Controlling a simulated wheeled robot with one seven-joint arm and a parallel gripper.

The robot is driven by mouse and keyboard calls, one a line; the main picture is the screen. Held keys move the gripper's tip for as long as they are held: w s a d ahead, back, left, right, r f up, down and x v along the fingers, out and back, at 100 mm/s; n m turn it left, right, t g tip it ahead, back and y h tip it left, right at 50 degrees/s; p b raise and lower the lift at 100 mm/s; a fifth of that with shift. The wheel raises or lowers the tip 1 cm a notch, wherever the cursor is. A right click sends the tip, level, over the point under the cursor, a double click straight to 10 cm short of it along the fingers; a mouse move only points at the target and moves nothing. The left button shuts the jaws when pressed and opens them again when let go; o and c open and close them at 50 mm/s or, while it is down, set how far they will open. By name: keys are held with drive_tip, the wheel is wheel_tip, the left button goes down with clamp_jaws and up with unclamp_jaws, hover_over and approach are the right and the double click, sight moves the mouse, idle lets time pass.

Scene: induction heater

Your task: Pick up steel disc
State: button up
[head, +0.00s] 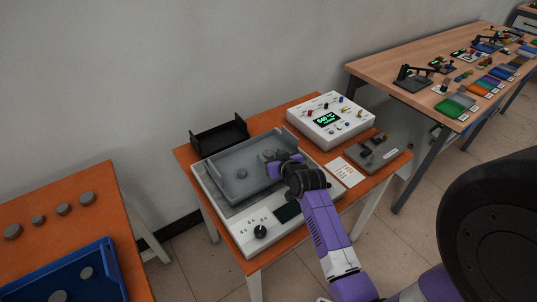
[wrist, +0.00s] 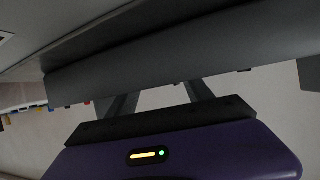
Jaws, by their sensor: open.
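Several grey steel discs (head: 63,209) lie in a row on the orange table at the left in the head view. More discs (head: 86,272) lie in the blue tray (head: 110,262) in front of them. My gripper (head: 272,157) is at the right side of the grey tray (head: 228,164) on the heater, far from those discs. A small grey shape by its fingers cannot be made out as a disc or a fingertip. In the wrist view my gripper (wrist: 160,98) has its fingers apart, with a grey wall hiding their tips; no disc shows there.
The grey tray stands on a white heater unit (head: 252,226) with a knob. A black tray (head: 219,137) is behind it. A white control box (head: 331,121) and a grey fixture (head: 373,152) stand to the right. A wooden table (head: 390,62) with tools is at the back right.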

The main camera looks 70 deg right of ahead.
drive_tip(key=shift+x, duration=0.85)
clamp_jaws()
drive_tip(key=shift+r, duration=0.1)
